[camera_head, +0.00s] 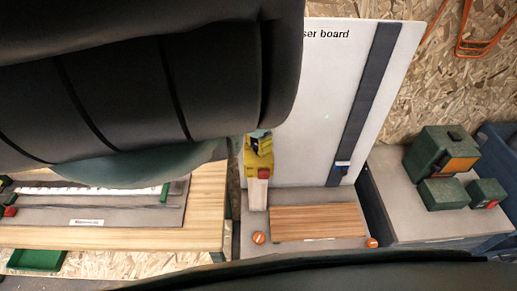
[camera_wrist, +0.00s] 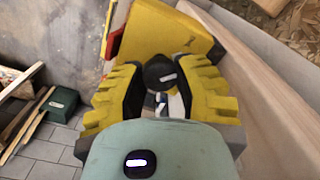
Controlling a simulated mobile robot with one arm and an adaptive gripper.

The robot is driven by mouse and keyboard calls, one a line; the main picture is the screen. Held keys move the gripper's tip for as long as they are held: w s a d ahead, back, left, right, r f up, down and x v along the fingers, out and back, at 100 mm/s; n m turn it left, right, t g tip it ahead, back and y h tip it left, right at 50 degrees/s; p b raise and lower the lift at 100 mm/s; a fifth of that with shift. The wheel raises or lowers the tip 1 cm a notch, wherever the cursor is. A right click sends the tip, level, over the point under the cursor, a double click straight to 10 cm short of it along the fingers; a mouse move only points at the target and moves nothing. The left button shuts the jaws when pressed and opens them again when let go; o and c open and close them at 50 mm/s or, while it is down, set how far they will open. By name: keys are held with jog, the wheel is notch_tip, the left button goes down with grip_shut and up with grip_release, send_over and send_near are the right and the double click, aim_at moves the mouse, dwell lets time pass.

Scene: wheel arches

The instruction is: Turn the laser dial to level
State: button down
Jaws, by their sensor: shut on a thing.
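The laser is a yellow box (camera_head: 258,158) with a red part, on top of a pale post (camera_head: 258,193) in the head view. In the wrist view its yellow body (camera_wrist: 160,35) fills the upper middle. The dark round dial (camera_wrist: 160,72) on it bears a short white mark. My gripper (camera_wrist: 163,82) has its yellow-and-black fingers on both sides of the dial and is shut on it. In the head view my arm covers the gripper and the dial. I cannot read the dial's setting.
The white laser board (camera_head: 300,110) stands behind, with a dark diagonal strip (camera_head: 365,95) and a faint green spot (camera_head: 326,117). A wooden slab (camera_head: 318,222) lies in front of it. Green boxes (camera_head: 440,152) stand at right; a wooden workbench (camera_head: 150,236) is at left.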

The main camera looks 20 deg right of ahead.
jog(key=m+b, duration=0.1)
jog(key=m, duration=0.3)
jog(key=shift+f, duration=0.1)
jog(key=shift+m+b, duration=0.6)
jog(key=shift+m, duration=1.9)
jog(key=c, duration=0.6)
grip_release()
